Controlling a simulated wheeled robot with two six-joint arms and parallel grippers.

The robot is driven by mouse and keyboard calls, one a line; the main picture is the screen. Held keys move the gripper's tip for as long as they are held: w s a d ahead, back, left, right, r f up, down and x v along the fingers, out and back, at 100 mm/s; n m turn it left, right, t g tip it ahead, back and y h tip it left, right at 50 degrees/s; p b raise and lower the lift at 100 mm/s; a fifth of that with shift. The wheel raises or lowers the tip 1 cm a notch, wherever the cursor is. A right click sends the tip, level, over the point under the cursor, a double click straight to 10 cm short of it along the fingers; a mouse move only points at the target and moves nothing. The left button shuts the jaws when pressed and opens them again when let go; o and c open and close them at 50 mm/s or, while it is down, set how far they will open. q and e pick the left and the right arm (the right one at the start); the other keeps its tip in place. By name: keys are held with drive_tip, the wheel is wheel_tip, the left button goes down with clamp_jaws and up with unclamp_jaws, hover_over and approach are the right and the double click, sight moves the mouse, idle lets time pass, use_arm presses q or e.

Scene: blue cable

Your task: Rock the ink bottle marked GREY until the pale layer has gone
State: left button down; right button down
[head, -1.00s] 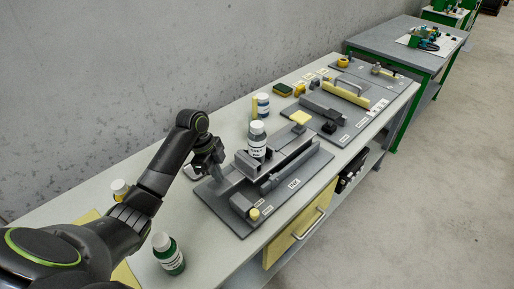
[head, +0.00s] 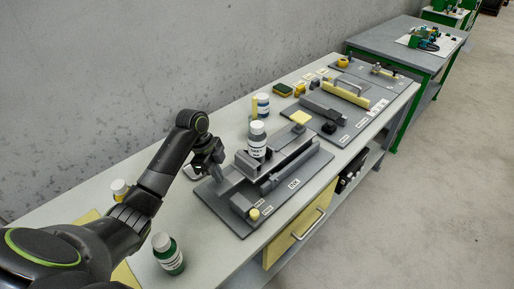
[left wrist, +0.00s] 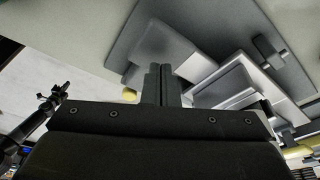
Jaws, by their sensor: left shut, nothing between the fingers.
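The ink bottle with a white cap and a white label (head: 257,145), whose lettering appears to read GREY, stands on the grey rocker fixture (head: 285,163) in the head view. Its contents are too small to tell for a pale layer. My left gripper (head: 217,176) is shut and empty at the fixture's left end, apart from the bottle. In the left wrist view the closed fingers (left wrist: 161,84) point at grey fixture parts (left wrist: 178,48). I cannot tell whether they touch them. The bottle is not clearly seen there. My right gripper is not in view.
A blue-labelled bottle (head: 263,104) stands behind the fixture.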

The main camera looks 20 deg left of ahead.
sight(219, 185)
use_arm(q)
drive_tip(key=shift+f, duration=0.15)
idle(0.4)
drive_tip(key=shift+f+b, duration=0.5)
drive_tip(key=shift+f, duration=0.35)
drive_tip(key=shift+s+f+b, duration=0.2)
drive_tip(key=shift+f+b, duration=0.55)
drive_tip(key=shift+f, duration=0.75)
drive_tip(key=shift+w+f, duration=0.1)
drive_tip(key=shift+f, duration=0.25)
drive_tip(key=shift+w+r+p, duration=0.1)
drive_tip(key=shift+r+p, duration=2.95)
drive_tip(key=shift+r, duration=0.15)
drive_tip(key=shift+f, duration=0.15)
